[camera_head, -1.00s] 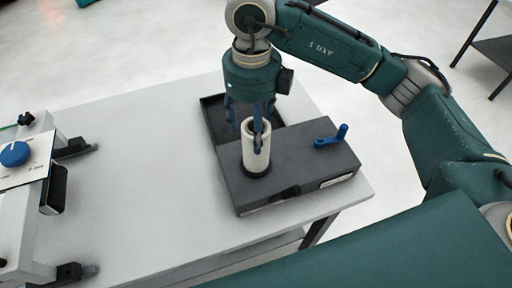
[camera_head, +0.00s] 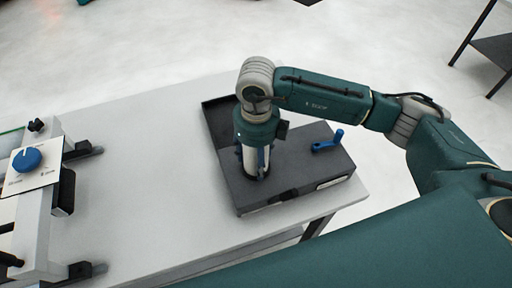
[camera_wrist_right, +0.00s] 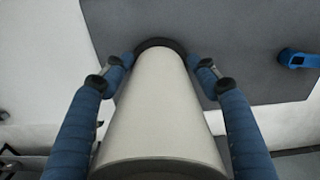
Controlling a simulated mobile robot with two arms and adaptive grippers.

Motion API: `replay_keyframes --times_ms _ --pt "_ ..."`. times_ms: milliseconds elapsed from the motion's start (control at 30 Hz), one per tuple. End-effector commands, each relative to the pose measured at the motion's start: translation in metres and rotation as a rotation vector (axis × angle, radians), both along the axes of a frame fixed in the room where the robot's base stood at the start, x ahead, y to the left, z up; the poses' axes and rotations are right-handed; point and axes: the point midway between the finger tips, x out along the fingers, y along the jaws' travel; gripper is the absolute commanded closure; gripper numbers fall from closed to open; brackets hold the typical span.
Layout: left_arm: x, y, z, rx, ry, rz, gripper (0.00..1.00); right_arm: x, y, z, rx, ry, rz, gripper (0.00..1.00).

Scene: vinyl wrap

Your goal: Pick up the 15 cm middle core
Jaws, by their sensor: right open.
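The middle core, a pale off-white tube, stands upright in a dark ring on the black box; it shows in the head view (camera_head: 251,160) and large in the right wrist view (camera_wrist_right: 160,110). My right gripper (camera_head: 252,168) is lowered over it, with blue fingers on both sides. In the right wrist view the fingers (camera_wrist_right: 164,72) flank the tube, with small gaps visible between the fingertips and its sides. The gripper is open. The core's upper part is hidden by the gripper in the head view. My left gripper is not in view.
The black box (camera_head: 310,165) with a blue crank handle (camera_head: 328,141) sits on the grey table (camera_head: 150,200), beside a dark open tray (camera_head: 213,112). A machine with a blue knob (camera_head: 27,159) stands at the left. The table's middle is clear.

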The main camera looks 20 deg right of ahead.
Motion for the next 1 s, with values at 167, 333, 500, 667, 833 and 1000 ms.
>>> replay_keyframes --times_ms 167,333,500,667,833,1000 --pt "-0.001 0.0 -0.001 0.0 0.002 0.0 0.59 0.0 0.0 0.0 0.0 0.0 0.0 0.59" --pt "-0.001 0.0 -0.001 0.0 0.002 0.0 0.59 0.0 0.0 0.0 0.0 0.001 0.0 0.9" --pt "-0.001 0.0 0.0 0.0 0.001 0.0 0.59 0.0 0.0 0.0 0.0 0.0 0.0 0.9" --pt "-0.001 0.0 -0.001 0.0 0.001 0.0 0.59 0.0 0.0 0.001 0.0 0.0 0.0 0.9" --pt "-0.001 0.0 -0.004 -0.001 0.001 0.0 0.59 0.001 0.001 0.009 0.002 -0.001 0.0 0.9" --pt "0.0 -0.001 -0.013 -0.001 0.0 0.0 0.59 0.001 0.0 0.032 0.0 -0.005 0.001 0.9"
